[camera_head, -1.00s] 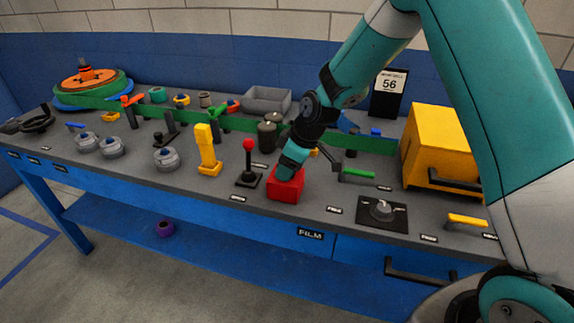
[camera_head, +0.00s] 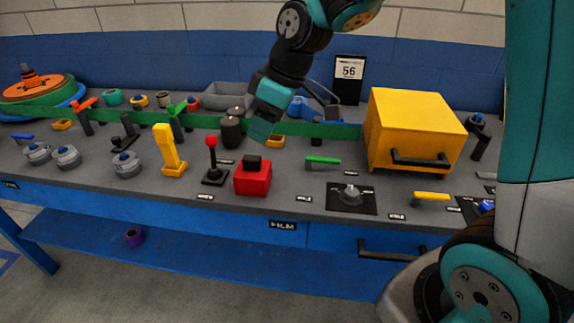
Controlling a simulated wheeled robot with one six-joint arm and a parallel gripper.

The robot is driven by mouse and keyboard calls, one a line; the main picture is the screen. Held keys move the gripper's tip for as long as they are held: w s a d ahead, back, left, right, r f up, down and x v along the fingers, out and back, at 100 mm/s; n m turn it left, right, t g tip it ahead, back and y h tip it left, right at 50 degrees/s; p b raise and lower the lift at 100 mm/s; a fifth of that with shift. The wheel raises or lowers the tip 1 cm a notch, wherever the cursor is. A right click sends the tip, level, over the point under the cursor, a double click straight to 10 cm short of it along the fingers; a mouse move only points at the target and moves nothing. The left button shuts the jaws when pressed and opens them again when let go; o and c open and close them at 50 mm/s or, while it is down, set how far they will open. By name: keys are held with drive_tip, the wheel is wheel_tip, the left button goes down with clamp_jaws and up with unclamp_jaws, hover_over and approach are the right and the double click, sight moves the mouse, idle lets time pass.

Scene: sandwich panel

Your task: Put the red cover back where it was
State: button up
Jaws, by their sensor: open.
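The red cover (camera_head: 252,181) is a red box with a black knob (camera_head: 253,163) on top. It sits upright on the grey bench top near the front edge, just right of a red-knobbed joystick (camera_head: 213,160). My gripper (camera_head: 260,128) is above and slightly right of the cover, clear of it, and open with nothing in it. Its fingers are seen edge-on, so the gap between them is hard to see. What lies under the cover is hidden.
A yellow lever (camera_head: 168,150) stands left of the joystick. A green-handled lever (camera_head: 323,161), a rotary knob on a black plate (camera_head: 351,197) and a yellow box (camera_head: 412,128) are to the right. Dark cylinders (camera_head: 231,131) stand behind. A drawer marked FILM (camera_head: 284,225) is below.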

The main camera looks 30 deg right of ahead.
drive_tip(key=s+a+r+m+g, duration=0.1)
drive_tip(key=s+a, duration=0.1)
drive_tip(key=s, duration=0.9)
drive_tip(key=s+a+r+m+g, duration=0.1)
drive_tip(key=s+a+r, duration=0.1)
drive_tip(key=s, duration=0.9)
drive_tip(key=shift+a+m, duration=0.4)
drive_tip(key=shift+r, duration=0.1)
